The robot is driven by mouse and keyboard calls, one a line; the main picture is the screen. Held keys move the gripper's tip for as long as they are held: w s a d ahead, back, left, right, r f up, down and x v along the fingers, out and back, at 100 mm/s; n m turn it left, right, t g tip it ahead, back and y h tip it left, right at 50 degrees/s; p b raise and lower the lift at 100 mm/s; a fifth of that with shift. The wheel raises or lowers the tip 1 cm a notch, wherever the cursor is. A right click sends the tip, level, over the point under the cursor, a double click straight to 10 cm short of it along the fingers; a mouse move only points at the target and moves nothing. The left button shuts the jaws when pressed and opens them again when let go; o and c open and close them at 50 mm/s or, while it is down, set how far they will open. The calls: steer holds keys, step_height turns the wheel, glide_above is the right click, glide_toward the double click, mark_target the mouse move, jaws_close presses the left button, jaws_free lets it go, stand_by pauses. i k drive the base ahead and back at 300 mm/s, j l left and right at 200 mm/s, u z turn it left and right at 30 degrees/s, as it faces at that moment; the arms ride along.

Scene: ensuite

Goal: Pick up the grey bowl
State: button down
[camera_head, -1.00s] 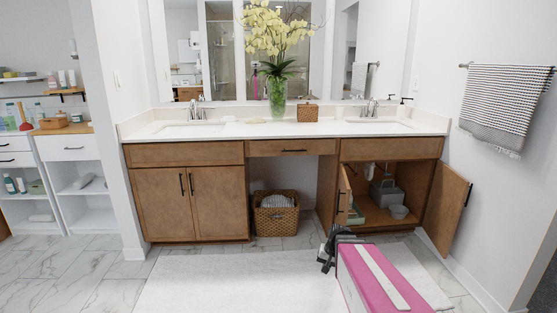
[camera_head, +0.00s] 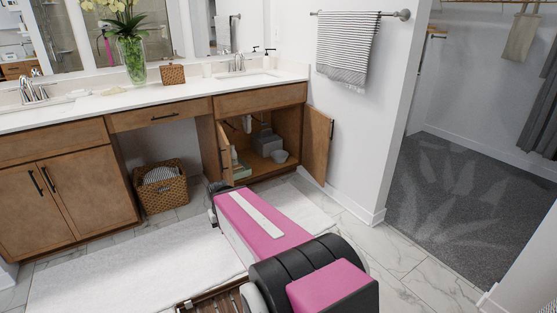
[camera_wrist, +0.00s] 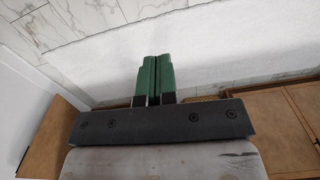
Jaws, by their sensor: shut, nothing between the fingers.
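The grey bowl (camera_head: 280,156) sits on the floor of the open cabinet under the right sink, near the cabinet's right side. A grey caddy (camera_head: 265,144) stands behind it to the left. My gripper shows in the wrist view (camera_wrist: 154,75) with its two green fingers together and nothing between them. It points at the white rug and marble floor, and the bowl is not in that view. In the head view my arm reaches toward the cabinet front, and its end is mostly hidden behind the pink link.
The right cabinet door (camera_head: 317,144) stands open outward, and the left door (camera_head: 224,149) is open too. A wicker basket (camera_head: 161,188) stands under the counter to the left. A white rug (camera_head: 130,268) covers the floor in front.

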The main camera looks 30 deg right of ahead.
mark_target(280, 157)
steer(key=i+l, duration=0.4)
steer(key=l, duration=0.25)
steer(key=i+l+z, duration=0.1)
steer(key=i+l, duration=0.3)
steer(key=l, duration=0.25)
steer(key=i+l, duration=0.45)
steer(key=l, duration=0.15)
steer(key=i+l, duration=0.4)
steer(key=l, duration=0.2)
steer(key=i+l+z, duration=0.1)
steer(key=i+l, duration=0.35)
steer(key=l, duration=0.2)
